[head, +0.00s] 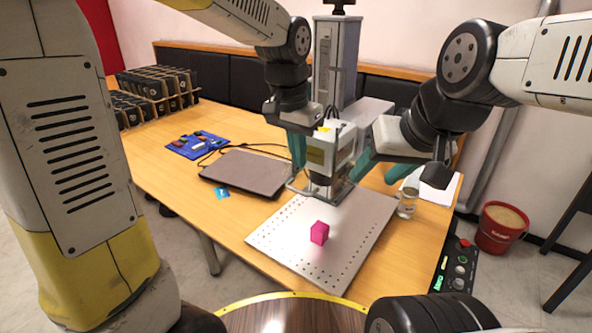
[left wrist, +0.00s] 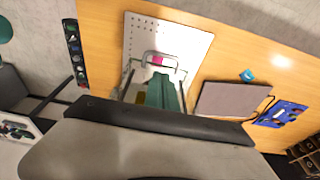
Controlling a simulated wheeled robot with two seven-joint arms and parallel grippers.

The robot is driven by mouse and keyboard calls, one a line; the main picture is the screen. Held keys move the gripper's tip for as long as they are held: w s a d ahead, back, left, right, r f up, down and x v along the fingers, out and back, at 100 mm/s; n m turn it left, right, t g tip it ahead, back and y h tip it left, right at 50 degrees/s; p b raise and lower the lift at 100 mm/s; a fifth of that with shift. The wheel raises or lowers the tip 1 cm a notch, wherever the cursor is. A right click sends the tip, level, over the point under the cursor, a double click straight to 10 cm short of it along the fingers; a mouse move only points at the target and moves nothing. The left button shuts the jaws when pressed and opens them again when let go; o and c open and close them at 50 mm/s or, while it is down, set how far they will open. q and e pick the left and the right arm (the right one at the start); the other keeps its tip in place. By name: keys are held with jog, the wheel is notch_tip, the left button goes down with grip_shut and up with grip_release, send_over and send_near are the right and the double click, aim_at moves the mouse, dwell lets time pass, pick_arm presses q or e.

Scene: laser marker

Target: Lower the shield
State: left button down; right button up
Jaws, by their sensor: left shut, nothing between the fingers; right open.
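The laser marker's head (head: 328,150) hangs from a grey column above a perforated metal plate (head: 270,240). The shield (head: 343,187), a clear guard with a thin metal frame, sits around the head's lower end, above the plate. In the left wrist view its bent metal bar (left wrist: 160,55) crosses in front of my fingers. My left gripper (head: 298,164) is shut and empty, close beside the shield's left side; whether it touches is unclear. Its teal fingers also show in the left wrist view (left wrist: 163,88). My right gripper (head: 376,177) is open, right of the marker head.
A magenta block (head: 319,233) stands on the plate, and also shows in the left wrist view (left wrist: 157,60). A closed laptop (head: 246,172) lies left of the plate. A glass (head: 407,202) and a control box (head: 459,264) are to the right.

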aim_at(297, 191)
pick_arm(q)
notch_tip(297, 191, down, 6)
jog(key=shift+s+a+f, duration=0.1)
jog(key=shift+s+a, duration=0.05)
dwell(0.4)
jog(key=shift+f, duration=0.1)
notch_tip(297, 191, down, 18)
dwell(0.4)
jog(key=shift+s, duration=0.15)
